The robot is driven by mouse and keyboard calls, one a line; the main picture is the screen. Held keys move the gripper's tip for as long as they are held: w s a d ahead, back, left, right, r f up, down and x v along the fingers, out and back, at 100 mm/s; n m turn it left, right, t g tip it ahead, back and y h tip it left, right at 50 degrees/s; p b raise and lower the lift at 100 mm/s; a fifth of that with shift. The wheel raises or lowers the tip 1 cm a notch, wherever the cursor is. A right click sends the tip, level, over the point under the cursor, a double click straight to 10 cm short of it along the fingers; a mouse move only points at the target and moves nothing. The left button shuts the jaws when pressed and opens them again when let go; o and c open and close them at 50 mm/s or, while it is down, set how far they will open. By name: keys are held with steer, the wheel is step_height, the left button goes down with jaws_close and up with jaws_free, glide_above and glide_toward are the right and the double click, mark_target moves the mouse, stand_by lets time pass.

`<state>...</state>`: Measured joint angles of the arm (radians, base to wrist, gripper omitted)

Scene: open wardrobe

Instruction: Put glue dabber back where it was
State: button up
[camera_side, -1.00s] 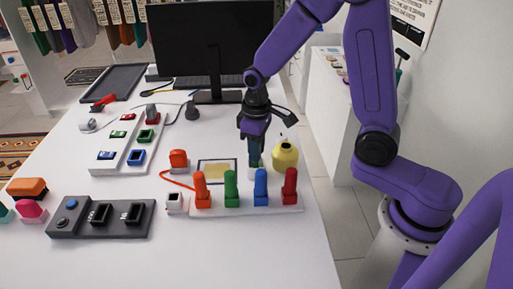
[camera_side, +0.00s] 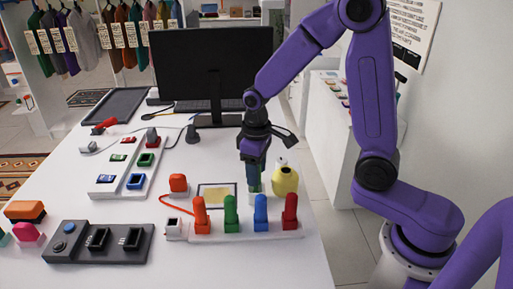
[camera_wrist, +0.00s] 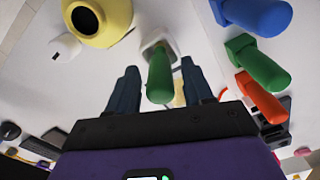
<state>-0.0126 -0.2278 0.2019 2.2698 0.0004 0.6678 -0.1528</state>
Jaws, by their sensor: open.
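A green-handled tool (camera_wrist: 160,84), likely the glue dabber, stands with its lower end at a white square holder (camera_wrist: 157,42) in the wrist view. My gripper (camera_wrist: 158,72) is open, with one dark finger on each side of the green handle. In the side view my gripper (camera_side: 253,168) points down just left of the round yellow bottle (camera_side: 285,180), and a bit of green (camera_side: 253,186) shows under it. The fingers mostly hide the tool there. The yellow bottle's dark open mouth shows in the wrist view (camera_wrist: 98,20).
A white rack with red-orange (camera_side: 200,213), green (camera_side: 231,213), blue (camera_side: 261,211) and red (camera_side: 290,210) upright handles stands in front of my gripper. A framed yellowish pad (camera_side: 217,195) lies to its left. A monitor (camera_side: 210,65) stands behind.

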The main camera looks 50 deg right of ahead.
step_height(320, 180, up, 11)
steer(key=shift+f, duration=0.1)
steer(key=shift+s+a+f, duration=0.1)
steer(key=shift+s+a, duration=0.1)
steer(key=shift+s, duration=0.3)
steer(key=s+d+f+n, duration=0.1)
steer(key=s+n, duration=0.3)
steer(key=s, duration=0.7)
steer(key=s+f+n, duration=0.3)
steer(key=s+n, duration=0.1)
steer(key=s, duration=0.7)
steer(key=shift+s+d+f, duration=0.15)
steer(key=shift+s+d, duration=0.15)
steer(key=shift+d, duration=0.1)
